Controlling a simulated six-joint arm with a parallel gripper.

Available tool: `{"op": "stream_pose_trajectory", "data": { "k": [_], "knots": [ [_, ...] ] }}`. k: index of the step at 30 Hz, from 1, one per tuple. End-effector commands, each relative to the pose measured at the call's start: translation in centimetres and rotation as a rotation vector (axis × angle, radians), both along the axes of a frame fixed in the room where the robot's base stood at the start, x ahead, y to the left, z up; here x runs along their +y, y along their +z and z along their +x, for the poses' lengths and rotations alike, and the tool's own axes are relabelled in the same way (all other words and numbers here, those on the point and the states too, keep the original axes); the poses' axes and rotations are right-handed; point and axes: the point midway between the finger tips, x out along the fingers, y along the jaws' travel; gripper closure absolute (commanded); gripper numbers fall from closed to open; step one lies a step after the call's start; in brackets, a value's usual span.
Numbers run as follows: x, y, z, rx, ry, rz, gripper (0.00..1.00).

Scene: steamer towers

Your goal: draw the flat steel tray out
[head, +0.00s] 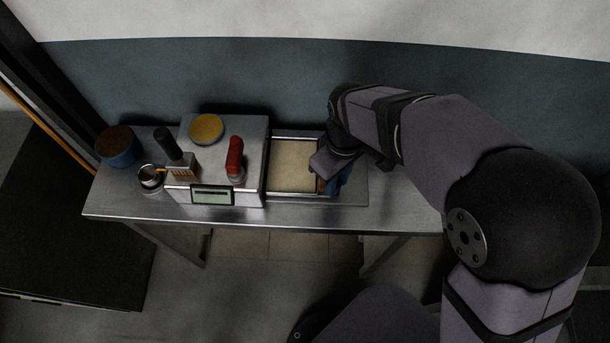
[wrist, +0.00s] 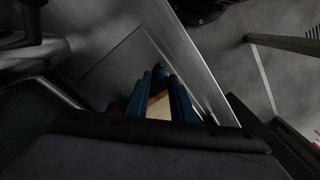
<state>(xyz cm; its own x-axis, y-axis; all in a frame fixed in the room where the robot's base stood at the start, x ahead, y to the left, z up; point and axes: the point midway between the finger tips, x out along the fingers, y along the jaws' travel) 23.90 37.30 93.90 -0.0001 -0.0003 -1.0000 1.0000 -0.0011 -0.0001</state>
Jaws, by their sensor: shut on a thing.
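The flat steel tray (head: 292,194) has a bright metal rim and a beige inside. In the head view it lies to the right of the white-grey box (head: 250,140), its left end against the box's side. My gripper (head: 325,186) is at the tray's right end, its blue fingers partly hidden under my wrist. In the wrist view the blue fingers (wrist: 160,85) are close together, with a brown and beige piece showing between them. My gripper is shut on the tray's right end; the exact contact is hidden.
The steel table (head: 400,194) is bare at right.

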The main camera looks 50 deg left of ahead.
Motion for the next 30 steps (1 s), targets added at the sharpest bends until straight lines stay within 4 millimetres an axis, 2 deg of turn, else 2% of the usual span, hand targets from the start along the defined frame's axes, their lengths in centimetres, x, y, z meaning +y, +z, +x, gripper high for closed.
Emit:
{"op": "stream_pose_trajectory", "data": {
  "k": [3,7,20,21,30],
  "knots": [
    [-1.7,0.1,1.7,-0.001,-0.003,-0.002,1.00],
    [-2.7,0.0,2.7,-0.001,-0.001,-0.003,1.00],
    [-3.1,0.1,3.1,-0.002,0.003,-0.002,1.00],
    [-3.1,0.1,3.1,-0.002,0.003,-0.002,0.71],
    [-3.0,0.1,3.1,-0.001,0.002,0.000,0.70]
  ]
}}
